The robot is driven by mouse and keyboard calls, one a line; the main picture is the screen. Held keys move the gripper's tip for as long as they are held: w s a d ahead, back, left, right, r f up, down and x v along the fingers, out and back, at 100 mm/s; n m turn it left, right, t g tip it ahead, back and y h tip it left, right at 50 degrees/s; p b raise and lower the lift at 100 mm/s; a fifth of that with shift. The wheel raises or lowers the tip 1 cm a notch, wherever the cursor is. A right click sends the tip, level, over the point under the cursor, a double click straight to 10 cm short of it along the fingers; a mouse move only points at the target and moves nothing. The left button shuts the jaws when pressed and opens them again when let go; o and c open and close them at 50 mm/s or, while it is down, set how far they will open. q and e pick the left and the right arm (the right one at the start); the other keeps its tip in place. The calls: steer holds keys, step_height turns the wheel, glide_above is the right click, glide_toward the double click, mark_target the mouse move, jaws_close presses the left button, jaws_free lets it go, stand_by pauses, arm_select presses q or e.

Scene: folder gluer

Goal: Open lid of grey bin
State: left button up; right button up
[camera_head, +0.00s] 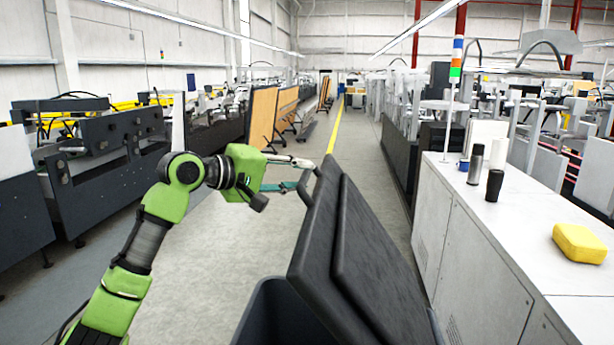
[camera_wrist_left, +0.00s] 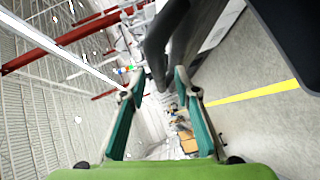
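The grey bin (camera_head: 265,312) stands at the bottom centre in the head view, with part of its rim and inside showing. Its dark lid (camera_head: 345,245) is raised and steeply tilted. A loop handle (camera_head: 305,188) sticks out from the lid's upper left edge. My left gripper (camera_head: 303,176) is at this handle, fingers pointing right. In the left wrist view the teal fingers (camera_wrist_left: 160,90) are spread apart, and the dark handle (camera_wrist_left: 157,45) shows between and beyond the tips. I cannot tell whether they touch it. My right gripper is not in view.
A white cabinet (camera_head: 470,260) stands close to the lid's right, with a yellow sponge-like block (camera_head: 580,243), a black cup (camera_head: 494,185) and a grey bottle (camera_head: 475,165) on top. Dark machinery (camera_head: 95,165) lines the left. The grey floor aisle is clear ahead.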

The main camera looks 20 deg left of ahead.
arm_select(q)
steer(key=v, duration=0.9)
steer(key=shift+s, duration=0.15)
steer(key=shift+a+r, duration=0.1)
steer(key=shift+r, duration=0.05)
